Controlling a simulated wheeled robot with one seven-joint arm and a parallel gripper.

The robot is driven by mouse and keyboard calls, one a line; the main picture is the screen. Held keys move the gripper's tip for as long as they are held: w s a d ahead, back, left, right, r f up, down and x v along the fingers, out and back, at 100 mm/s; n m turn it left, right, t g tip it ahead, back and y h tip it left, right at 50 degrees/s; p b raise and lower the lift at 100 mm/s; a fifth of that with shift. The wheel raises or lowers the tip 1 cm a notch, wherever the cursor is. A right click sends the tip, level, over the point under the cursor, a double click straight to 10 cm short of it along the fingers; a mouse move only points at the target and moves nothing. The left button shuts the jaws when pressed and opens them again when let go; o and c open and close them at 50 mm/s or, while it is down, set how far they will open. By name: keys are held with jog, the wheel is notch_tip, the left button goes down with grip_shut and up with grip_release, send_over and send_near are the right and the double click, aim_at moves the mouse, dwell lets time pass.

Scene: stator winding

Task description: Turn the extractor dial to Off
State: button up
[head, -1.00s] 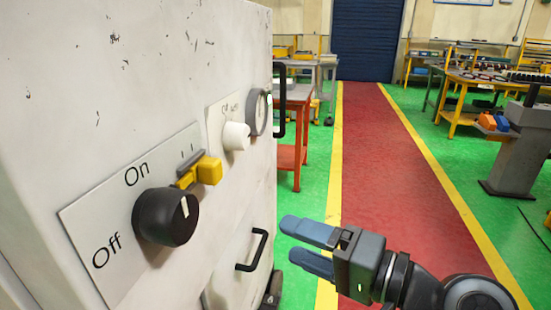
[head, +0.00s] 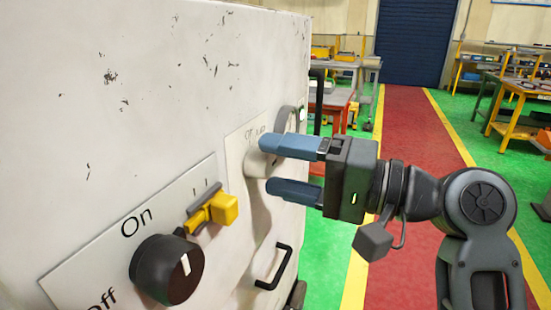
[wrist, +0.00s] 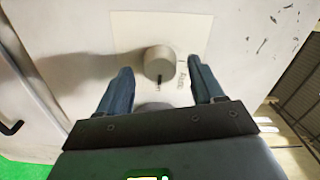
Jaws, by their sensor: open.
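A black dial (head: 165,270) sits on the white cabinet front, on a plate lettered On and Off. Its white mark is on the right part of its face. A smaller white knob (head: 257,163) is further along, on its own plate with small lettering. No readable label tells which one is the extractor dial. My gripper (head: 270,165) is open, its two blue fingers pointing at the white knob. In the wrist view, the white knob (wrist: 159,61) lies between the open fingers (wrist: 160,75); contact cannot be told. A dark mark shows on its lower edge.
A yellow switch (head: 218,208) sticks out between the dial and the knob. A round grey gauge (head: 286,120) is beyond the knob, partly hidden by my gripper. A black handle (head: 275,268) juts out below. The red walkway (head: 410,130) is clear.

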jog(key=shift+w+a, duration=0.25)
jog(key=shift+a, duration=0.45)
jog(key=c, duration=1.1)
jog(key=shift+o, duration=0.2)
